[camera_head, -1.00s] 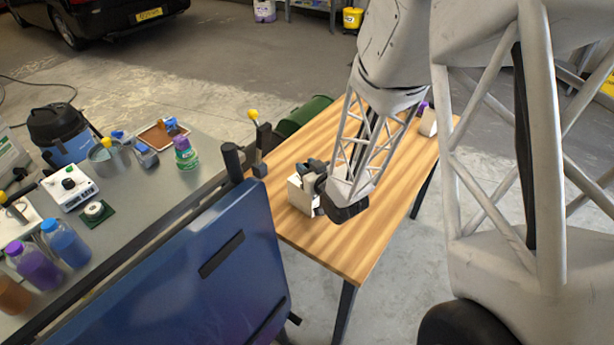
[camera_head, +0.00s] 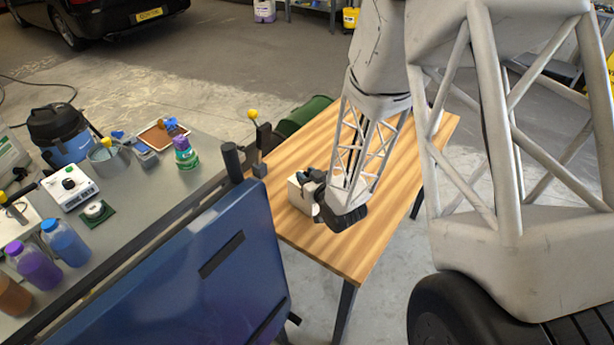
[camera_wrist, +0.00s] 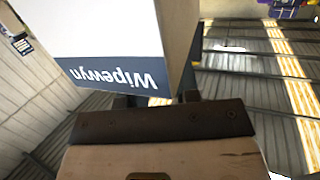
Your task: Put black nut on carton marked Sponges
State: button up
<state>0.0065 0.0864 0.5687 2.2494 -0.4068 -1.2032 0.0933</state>
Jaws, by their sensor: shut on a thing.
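A pale carton (camera_head: 298,193) stands on the wooden table. Its white face with a dark blue "Wipewyn" band (camera_wrist: 118,73) fills the upper left of the wrist view, upside down; I read no "Sponges" there. My gripper (camera_head: 312,180) is at the carton's top edge. In the wrist view my gripper's two dark fingers (camera_wrist: 158,99) are right by the carton's banded edge. The jaws are shut on a small dark thing, apparently the black nut, mostly hidden by the fingers and carton. I cannot tell whether it touches the carton.
The wooden table (camera_head: 345,245) has bare room in front of the carton. A blue panel (camera_head: 190,275) stands close on the left. The grey bench (camera_head: 130,215) beyond holds bottles, a white device and a tray. A second pale object at the table's far end is partly hidden by my arm.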

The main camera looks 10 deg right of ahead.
jog(key=shift+f, duration=0.1)
jog(key=o, duration=0.9)
jog(key=shift+v, duration=6.05)
jog(key=shift+w+r, duration=0.15)
jog(key=shift+r, duration=0.1)
